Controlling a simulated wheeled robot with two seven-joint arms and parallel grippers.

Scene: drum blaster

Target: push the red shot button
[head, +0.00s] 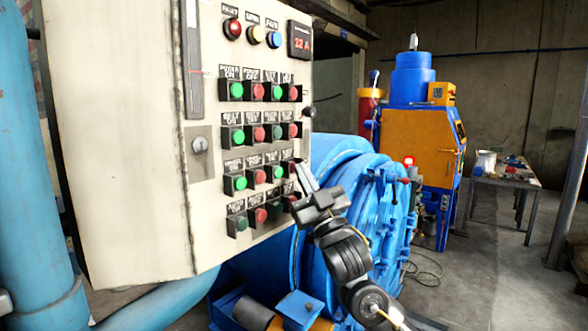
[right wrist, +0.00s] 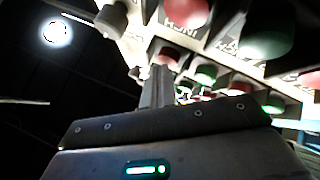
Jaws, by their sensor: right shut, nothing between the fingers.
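The control panel (head: 120,150) holds rows of green and red push buttons under small black labels. Red buttons stand in the second and rightmost columns, such as one in the top row (head: 293,93) and one in the second row (head: 293,130). The labels are too small to tell which is the shot button. My right gripper (head: 303,172) is shut and empty, beside the lower right buttons, which it partly hides. In the right wrist view its fingers (right wrist: 158,88) point toward the panel, near a red button (right wrist: 166,57). Contact cannot be told. My left gripper is out of view.
A black knob (head: 308,111) sticks out of the panel's right side. A big blue drum machine (head: 345,165) stands behind my right arm. An orange and blue cabinet (head: 425,148) and a table (head: 510,178) are farther back.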

